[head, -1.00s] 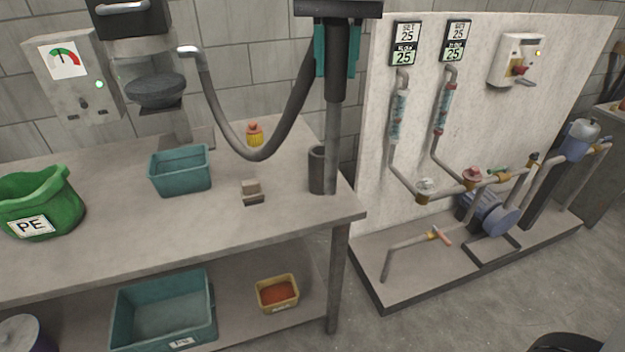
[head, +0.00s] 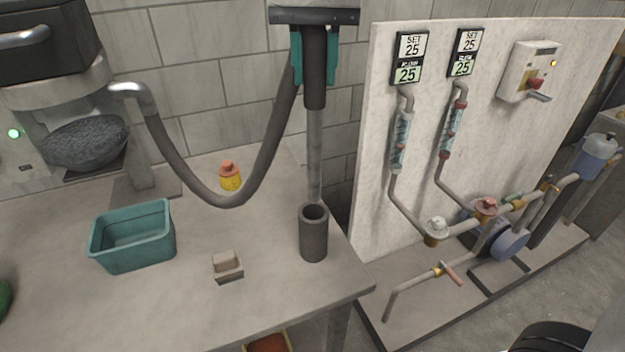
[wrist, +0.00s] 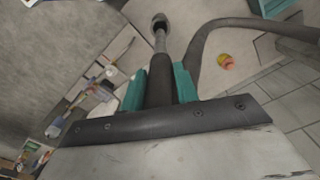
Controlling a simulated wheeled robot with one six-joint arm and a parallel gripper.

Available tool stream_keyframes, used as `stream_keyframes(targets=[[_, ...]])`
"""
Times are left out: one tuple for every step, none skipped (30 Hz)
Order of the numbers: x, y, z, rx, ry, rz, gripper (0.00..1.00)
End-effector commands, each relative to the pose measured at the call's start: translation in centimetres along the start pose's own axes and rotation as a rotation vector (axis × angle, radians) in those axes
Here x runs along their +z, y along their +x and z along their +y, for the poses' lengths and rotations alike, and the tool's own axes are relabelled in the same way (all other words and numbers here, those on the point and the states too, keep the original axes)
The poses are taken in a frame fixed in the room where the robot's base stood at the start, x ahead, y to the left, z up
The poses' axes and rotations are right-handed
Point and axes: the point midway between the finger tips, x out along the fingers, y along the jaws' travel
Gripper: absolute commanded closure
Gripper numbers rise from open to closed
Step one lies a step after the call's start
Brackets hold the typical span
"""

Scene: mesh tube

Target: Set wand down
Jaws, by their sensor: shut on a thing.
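The wand (head: 314,150) has a dark handle, a thin grey tube and a dark hose. It hangs nearly upright. My gripper (head: 314,78) has teal fingers shut on the wand's handle from both sides; the wrist view also shows the gripper (wrist: 160,88) around the handle. A dark cylindrical holder (head: 314,240) stands at the right end of the bench, with its open mouth up. The wand's lower end appears at the holder's back rim; I cannot tell whether it is above or behind it. The holder is partly hidden behind the wand in the wrist view.
The hose runs left to a metal elbow (head: 128,90) on a machine. On the bench (head: 190,310) are a teal bin (head: 132,240), a small block (head: 227,266) and a yellow container with an orange top (head: 230,177). A piping panel (head: 380,100) stands to the right.

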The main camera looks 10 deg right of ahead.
Motion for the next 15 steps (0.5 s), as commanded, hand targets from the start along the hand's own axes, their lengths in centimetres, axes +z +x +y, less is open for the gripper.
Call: stream_keyframes(targets=[[0.1,1.3,0.0,0.003,-0.002,-0.004,1.00],[0.1,2.2,0.0,0.004,-0.002,-0.005,1.00],[0.2,3.3,0.0,0.004,-0.002,-0.005,1.00],[0.1,4.1,-0.1,0.003,-0.002,-0.004,1.00],[0.2,4.9,0.0,0.004,-0.002,-0.005,1.00],[0.2,6.0,0.0,0.004,-0.002,-0.005,1.00],[0.1,6.8,0.0,0.003,-0.002,-0.004,1.00],[0.1,7.5,0.0,0.004,-0.002,-0.004,1.00],[0.1,8.5,0.0,0.003,-0.001,-0.004,1.00],[0.1,9.2,0.0,0.003,-0.001,-0.003,1.00],[0.1,9.8,0.1,0.003,0.000,-0.003,1.00],[0.1,10.4,0.1,0.002,0.000,-0.002,1.00],[0.1,10.9,0.1,0.002,0.000,-0.003,1.00],[0.1,11.3,0.1,0.002,0.001,-0.003,1.00],[0.0,11.6,0.1,0.001,0.001,-0.001,1.00]])
